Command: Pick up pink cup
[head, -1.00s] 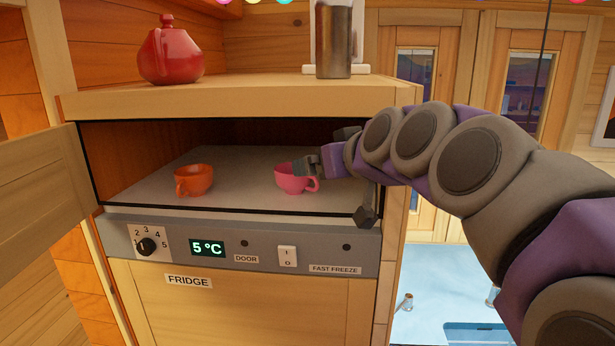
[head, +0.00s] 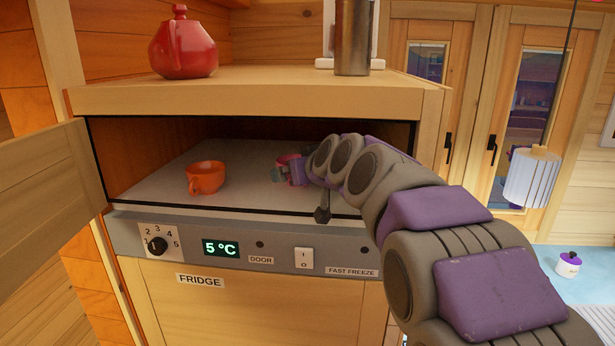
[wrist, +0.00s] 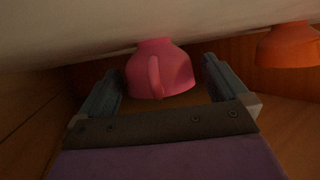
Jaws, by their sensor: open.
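The pink cup (head: 287,160) stands on the light shelf inside the open fridge compartment. In the head view my arm and gripper hide most of it. In the wrist view, which looks upside down, the pink cup (wrist: 158,70) sits between my two open fingers, with its handle facing me. My gripper (wrist: 165,85) is open, with one finger on each side of the cup and a visible gap to both. In the head view my gripper (head: 282,174) is inside the compartment at the cup.
An orange cup (head: 206,177) stands on the shelf (head: 160,195) to the left. The fridge door (head: 45,185) hangs open at the left. A red teapot (head: 183,48) and a metal cylinder (head: 352,38) stand on top. The compartment's right wall is close to my arm.

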